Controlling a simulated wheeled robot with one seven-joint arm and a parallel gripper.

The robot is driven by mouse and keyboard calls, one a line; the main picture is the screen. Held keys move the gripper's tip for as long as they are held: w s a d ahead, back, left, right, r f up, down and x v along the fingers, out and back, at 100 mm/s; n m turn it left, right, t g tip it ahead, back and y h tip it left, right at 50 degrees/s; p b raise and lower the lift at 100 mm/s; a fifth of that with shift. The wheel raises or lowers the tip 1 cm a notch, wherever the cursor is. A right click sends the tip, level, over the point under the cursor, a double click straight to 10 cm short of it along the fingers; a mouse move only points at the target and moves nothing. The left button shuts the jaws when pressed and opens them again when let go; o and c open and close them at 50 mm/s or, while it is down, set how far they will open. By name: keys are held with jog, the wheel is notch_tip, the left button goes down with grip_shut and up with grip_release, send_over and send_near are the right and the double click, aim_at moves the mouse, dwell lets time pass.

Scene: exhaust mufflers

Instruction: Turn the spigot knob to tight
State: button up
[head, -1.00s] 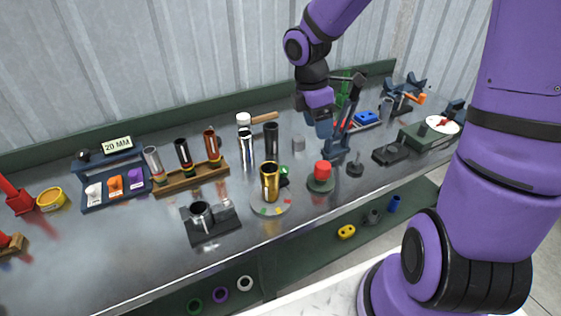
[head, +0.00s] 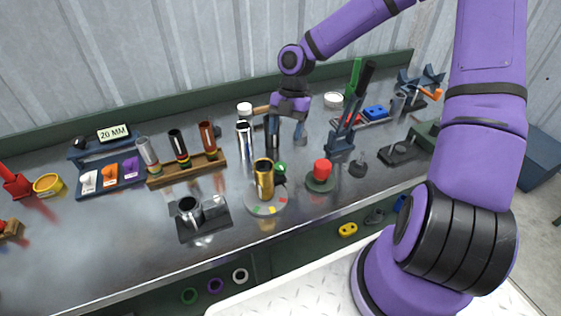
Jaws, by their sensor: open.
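No part is clearly labelled as the spigot knob, and no "tight" mark is readable. A red knob (head: 322,168) stands on a round dark base (head: 320,184) in the middle of the bench. A small green knob (head: 280,167) sits just behind a gold tube (head: 263,180), partly hidden by it. The tube stands upright on a grey disc (head: 281,204) with coloured marks. My gripper (head: 287,137) points down with its jaws open, behind the green knob and up-left of the red knob. It appears apart from both; its fingertips are hard to separate from dark parts behind.
A chrome tube (head: 244,142) stands left of my gripper. A dark lever stand (head: 341,141) rises to its right. A wooden rack (head: 187,170) holds several tubes, and a black fixture (head: 204,220) sits at front left. The front strip of bench is clear.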

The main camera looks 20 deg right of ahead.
aim_at(280, 165)
jog(key=x, duration=1)
jog(key=c, duration=0.9)
